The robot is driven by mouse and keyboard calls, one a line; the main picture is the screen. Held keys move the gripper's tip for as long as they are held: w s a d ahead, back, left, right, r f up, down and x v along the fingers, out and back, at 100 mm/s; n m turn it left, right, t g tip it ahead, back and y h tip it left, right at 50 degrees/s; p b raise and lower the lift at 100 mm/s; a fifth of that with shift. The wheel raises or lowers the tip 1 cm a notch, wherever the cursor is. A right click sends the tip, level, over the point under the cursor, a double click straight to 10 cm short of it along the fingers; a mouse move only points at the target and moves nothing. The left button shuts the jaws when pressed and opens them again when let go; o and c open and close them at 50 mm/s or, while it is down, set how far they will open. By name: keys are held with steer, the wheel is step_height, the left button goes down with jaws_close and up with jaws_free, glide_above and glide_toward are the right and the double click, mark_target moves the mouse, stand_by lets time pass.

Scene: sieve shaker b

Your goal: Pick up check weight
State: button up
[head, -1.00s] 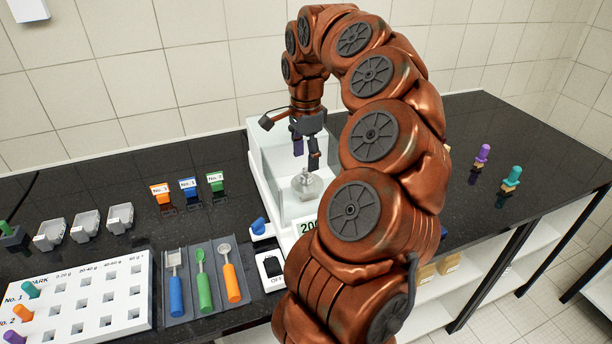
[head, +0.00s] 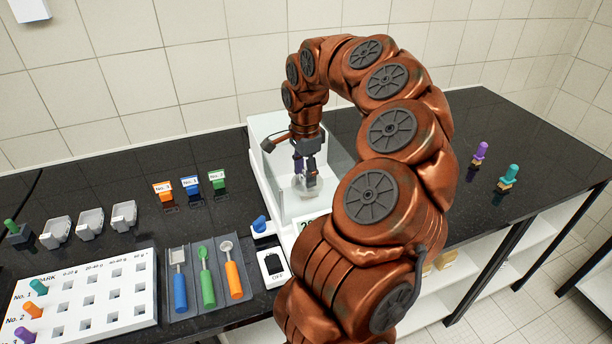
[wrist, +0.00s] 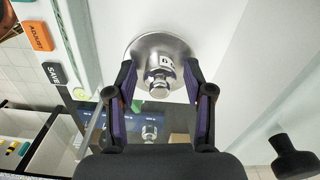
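The check weight is a shiny metal cylinder with a knob (wrist: 159,78) and a small label. In the wrist view it stands on the round metal pan (wrist: 137,50) of the white balance (head: 265,165). My gripper (wrist: 159,72) is open, with one purple-padded finger on each side of the weight's knob and a visible gap on both sides. In the head view my gripper (head: 306,178) points down inside the balance's draft shield, low over the pan. There the fingers largely hide the weight.
Clear and white shield walls stand close around my gripper. Left of the balance lie a tray (head: 204,310) of scoops and spatulas, labelled clips, grey holders and a white pegboard (head: 70,288). Purple (head: 480,152) and teal (head: 510,175) knobbed items stand at the right on black counter.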

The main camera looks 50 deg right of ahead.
jaws_close()
stand_by(0.4)
